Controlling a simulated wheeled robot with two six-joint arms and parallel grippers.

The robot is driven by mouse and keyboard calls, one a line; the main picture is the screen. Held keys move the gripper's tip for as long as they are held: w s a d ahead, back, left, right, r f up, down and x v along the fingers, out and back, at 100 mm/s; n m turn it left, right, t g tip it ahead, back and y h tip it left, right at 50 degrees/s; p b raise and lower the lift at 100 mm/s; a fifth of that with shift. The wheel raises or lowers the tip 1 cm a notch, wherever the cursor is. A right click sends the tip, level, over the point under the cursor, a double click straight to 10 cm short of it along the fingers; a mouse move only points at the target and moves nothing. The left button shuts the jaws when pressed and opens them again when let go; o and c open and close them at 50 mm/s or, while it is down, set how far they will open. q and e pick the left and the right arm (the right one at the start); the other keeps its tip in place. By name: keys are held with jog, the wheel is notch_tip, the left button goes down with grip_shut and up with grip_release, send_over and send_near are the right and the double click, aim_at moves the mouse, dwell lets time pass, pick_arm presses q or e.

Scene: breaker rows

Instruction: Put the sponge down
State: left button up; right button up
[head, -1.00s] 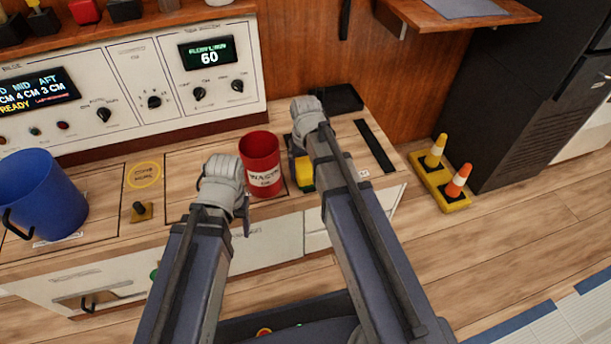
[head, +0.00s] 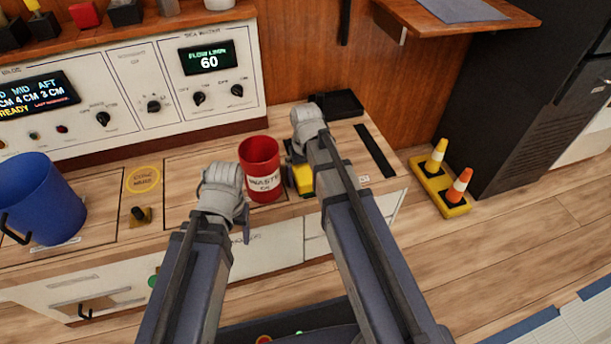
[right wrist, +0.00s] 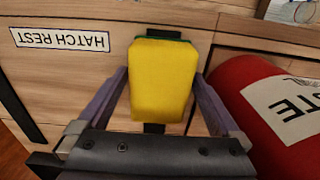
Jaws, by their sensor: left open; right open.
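The sponge is a yellow block (head: 304,181) with a green layer. In the head view it shows beside the red waste bin, partly hidden by my right wrist. In the right wrist view the sponge (right wrist: 163,82) sits between the fingers of my right gripper (right wrist: 160,75), which are apart with a gap on each side. It appears to be at the counter top, but its underside is hidden. My left gripper (head: 240,208) is open, in front of the red bin and away from the sponge; its fingers are mostly hidden.
The red waste bin (head: 260,170) stands just left of the sponge. A "HATCH REST" label (right wrist: 60,39) lies on the counter. A blue bucket (head: 42,200) stands at the left, a black tray (head: 338,103) behind. Two small cones on a yellow base (head: 440,186) are at the right.

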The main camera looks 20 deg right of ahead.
aim_at(306, 173)
pick_arm(q)
notch_tip(306, 173, up, 12)
jog(key=p, duration=1.2)
pick_arm(e)
notch_tip(306, 173, up, 12)
jog(key=shift+r, duration=0.15)
pick_arm(q)
jog(key=shift+s, duration=0.15)
pick_arm(e)
jog(key=shift+s, duration=0.2)
